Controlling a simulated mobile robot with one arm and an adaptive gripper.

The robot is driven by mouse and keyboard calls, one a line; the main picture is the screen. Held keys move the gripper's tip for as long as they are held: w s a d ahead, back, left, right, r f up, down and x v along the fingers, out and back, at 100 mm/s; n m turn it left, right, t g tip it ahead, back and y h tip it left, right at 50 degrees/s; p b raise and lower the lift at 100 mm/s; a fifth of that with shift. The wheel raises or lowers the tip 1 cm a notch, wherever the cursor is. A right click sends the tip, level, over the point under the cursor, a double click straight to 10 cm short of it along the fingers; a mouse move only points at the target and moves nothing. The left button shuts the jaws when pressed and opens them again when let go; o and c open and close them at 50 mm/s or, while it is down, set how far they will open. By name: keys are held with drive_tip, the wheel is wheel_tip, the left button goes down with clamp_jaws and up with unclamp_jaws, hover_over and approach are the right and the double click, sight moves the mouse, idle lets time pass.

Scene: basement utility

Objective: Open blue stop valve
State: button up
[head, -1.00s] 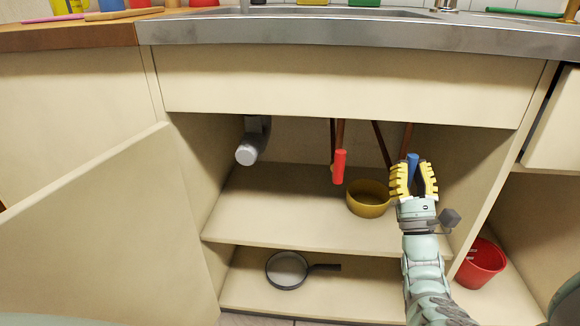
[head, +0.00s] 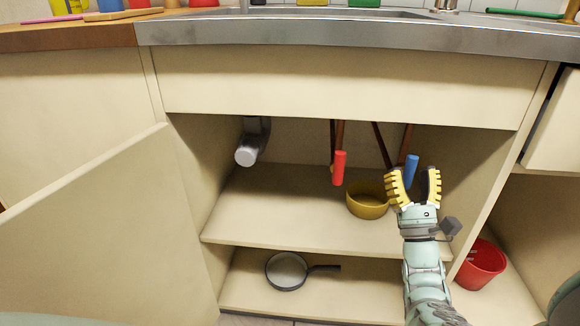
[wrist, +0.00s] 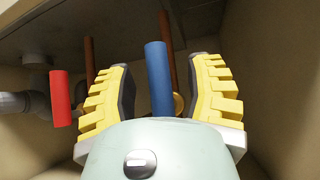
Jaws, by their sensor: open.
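The blue stop valve's handle (head: 412,168) hangs down from a copper pipe under the sink, at the right of the cabinet opening. My gripper (head: 411,180) is open, with its yellow fingers spread wide near the handle's lower end. In the wrist view the blue handle (wrist: 158,80) shows between the two fingers (wrist: 160,68), with a gap on each side, and looks untouched. How far it lies beyond the fingertips is hard to tell. A red valve handle (head: 339,168) hangs to the left, also seen in the wrist view (wrist: 60,98).
A mustard-coloured pot (head: 367,201) stands on the shelf just left of my gripper. A grey drain pipe (head: 250,145) is at the upper left. A pan (head: 287,271) lies on the lower shelf, and a red bucket (head: 480,265) stands at the right. The shelf's left part is clear.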

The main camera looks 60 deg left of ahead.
sight(410, 176)
drive_tip(key=shift+g, duration=0.3)
drive_tip(key=v, duration=0.5)
drive_tip(key=shift+s+a, duration=0.15)
drive_tip(key=shift+s+d+f, duration=0.1)
drive_tip(key=shift+d+f, duration=0.2)
drive_tip(key=v, duration=0.5)
